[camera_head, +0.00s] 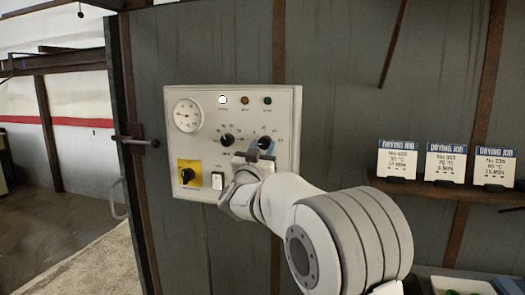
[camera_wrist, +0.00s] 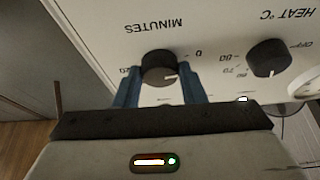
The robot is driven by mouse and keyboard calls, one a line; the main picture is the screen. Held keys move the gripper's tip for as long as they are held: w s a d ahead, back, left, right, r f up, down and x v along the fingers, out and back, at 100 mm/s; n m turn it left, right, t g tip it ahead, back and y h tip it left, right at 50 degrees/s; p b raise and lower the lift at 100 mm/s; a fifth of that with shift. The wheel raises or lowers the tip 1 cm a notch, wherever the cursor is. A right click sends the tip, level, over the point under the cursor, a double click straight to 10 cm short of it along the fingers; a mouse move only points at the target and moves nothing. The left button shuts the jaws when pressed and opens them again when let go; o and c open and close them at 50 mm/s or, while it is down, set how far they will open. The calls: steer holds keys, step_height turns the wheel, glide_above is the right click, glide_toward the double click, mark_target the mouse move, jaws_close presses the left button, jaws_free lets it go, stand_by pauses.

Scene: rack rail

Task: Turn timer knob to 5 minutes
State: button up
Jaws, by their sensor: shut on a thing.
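The timer knob (camera_wrist: 158,64) is black and round, on a pale panel marked "MINUTES", upside down in the wrist view.
Drying job cards (camera_head: 446,162) stand on a shelf at right. A door handle (camera_head: 140,143) juts out left.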

steer(key=m+h+b, duration=0.1)
steer(key=m, duration=0.1)
steer(key=m+g+h+b, duration=0.1)
steer(key=m, duration=0.2)
steer(key=shift+a+f+b, duration=0.15)
steer(key=shift+a+b, duration=0.05)
steer(key=shift+b, duration=0.2)
steer(key=shift+w+a+r+m+g+h+b, duration=0.15)
steer(key=shift+m+g+h, duration=0.3)
steer(key=shift+m, duration=0.7)
steer(key=shift+s+d+m+g+h+b, duration=0.15)
steer(key=shift+m+g+h, duration=0.3)
steer(key=shift+m, duration=0.65)
steer(key=shift+w+a+r+m+g+h+b, duration=0.15)
steer(key=shift+m+g+h, duration=0.25)
steer(key=shift+m, duration=0.75)
steer(key=shift+f, duration=0.1)
steer(key=o, duration=1)
steer(key=b+v, duration=0.1)
steer(key=v, duration=0.7)
steer(key=shift+r, duration=0.25)
